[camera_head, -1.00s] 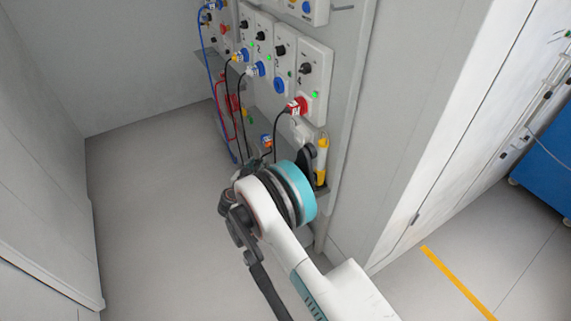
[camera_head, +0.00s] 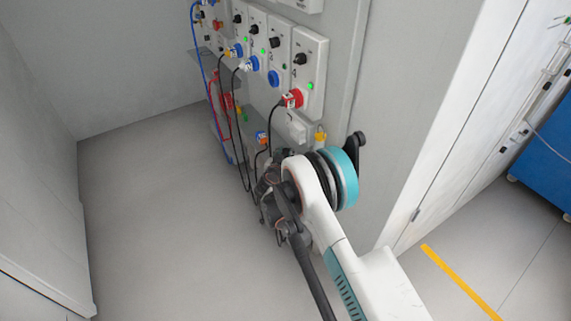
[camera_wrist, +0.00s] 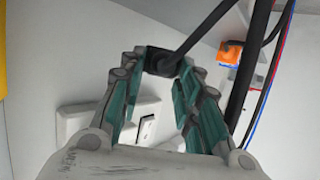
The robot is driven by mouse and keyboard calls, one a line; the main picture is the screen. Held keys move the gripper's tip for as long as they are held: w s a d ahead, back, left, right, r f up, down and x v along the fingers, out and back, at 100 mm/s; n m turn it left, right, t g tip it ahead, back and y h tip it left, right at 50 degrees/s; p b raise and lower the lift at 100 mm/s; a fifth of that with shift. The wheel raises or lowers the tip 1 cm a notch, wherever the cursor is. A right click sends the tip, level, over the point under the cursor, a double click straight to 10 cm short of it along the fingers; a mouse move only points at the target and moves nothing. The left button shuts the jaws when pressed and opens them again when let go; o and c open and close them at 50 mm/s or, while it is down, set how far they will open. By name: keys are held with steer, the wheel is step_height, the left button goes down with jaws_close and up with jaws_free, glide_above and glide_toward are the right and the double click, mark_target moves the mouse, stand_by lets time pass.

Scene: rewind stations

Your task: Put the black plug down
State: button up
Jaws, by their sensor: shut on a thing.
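The black plug (camera_wrist: 160,62) is between the fingertips of my gripper (camera_wrist: 162,68) in the wrist view, with its black cable running up and to the right. My gripper is shut on it. In the head view my own wrist and arm, low in front of the wall stations, hide most of the gripper and the plug cannot be made out. A grey shelf (camera_head: 252,124) runs below the stations, partly hidden by my arm.
A red plug (camera_head: 291,98) sits in the rightmost station (camera_head: 309,62). Blue, red and black cables hang at the left of the shelf. An orange plug (camera_head: 262,138) is near my wrist and shows in the wrist view (camera_wrist: 232,53). The floor at left is clear.

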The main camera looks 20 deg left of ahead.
step_height(320, 180, down, 4)
steer(key=shift+r+b, duration=0.2)
steer(key=shift+b, duration=0.5)
steer(key=shift+w+f+b, duration=0.15)
steer(key=shift+f+b, duration=0.15)
steer(key=shift+b, duration=0.05)
steer(key=shift+d+r, duration=0.1)
steer(key=o, duration=1.2)
steer(key=shift+p+v, duration=1.9)
steer(key=shift+v, duration=4.15)
